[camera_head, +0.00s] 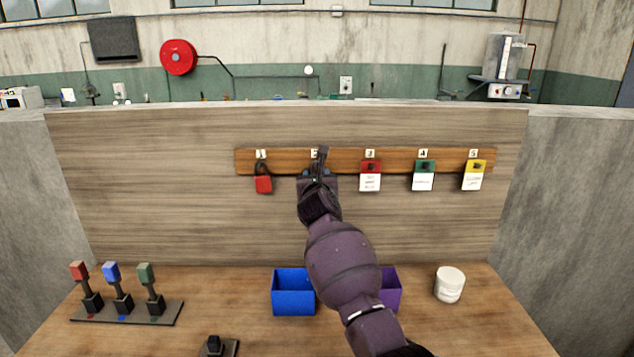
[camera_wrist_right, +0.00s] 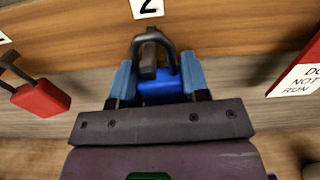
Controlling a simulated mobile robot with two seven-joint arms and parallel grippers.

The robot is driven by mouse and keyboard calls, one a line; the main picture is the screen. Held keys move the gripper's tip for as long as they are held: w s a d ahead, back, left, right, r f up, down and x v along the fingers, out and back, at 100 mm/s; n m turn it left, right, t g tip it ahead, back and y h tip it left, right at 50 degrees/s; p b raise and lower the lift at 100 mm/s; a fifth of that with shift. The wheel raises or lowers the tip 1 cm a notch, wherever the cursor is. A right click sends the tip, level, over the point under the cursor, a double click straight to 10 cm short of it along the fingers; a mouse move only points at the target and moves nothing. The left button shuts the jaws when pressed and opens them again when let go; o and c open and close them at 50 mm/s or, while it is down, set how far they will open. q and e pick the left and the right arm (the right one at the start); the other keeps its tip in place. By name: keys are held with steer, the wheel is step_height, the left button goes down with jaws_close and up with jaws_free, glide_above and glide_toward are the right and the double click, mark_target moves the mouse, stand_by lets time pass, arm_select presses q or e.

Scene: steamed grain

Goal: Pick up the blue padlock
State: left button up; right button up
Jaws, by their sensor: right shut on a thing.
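The blue padlock (camera_wrist_right: 160,90) hangs below the number 2 label, with its dark shackle up around a dark hook on the wooden rail (camera_head: 335,166). My right gripper (camera_wrist_right: 157,82) has its two blue fingers on either side of the padlock body and is shut on it. In the head view my right gripper (camera_head: 318,176) covers the padlock almost entirely. My left gripper is not in view.
A red padlock (camera_head: 263,184) hangs to the left on the rail. Red (camera_head: 370,177), green (camera_head: 423,177) and yellow (camera_head: 473,176) tags hang to the right. Below stand a blue bin (camera_head: 293,293), a purple bin (camera_head: 391,290), a white jar (camera_head: 449,284) and a lever rack (camera_head: 125,314).

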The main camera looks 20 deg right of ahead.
steer(key=shift+r, duration=0.1)
steer(key=shift+r, duration=0.2)
steer(key=shift+s, duration=0.25)
steer(key=v, duration=1.7)
steer(key=shift+s, duration=0.25)
steer(key=shift+a+r, duration=0.1)
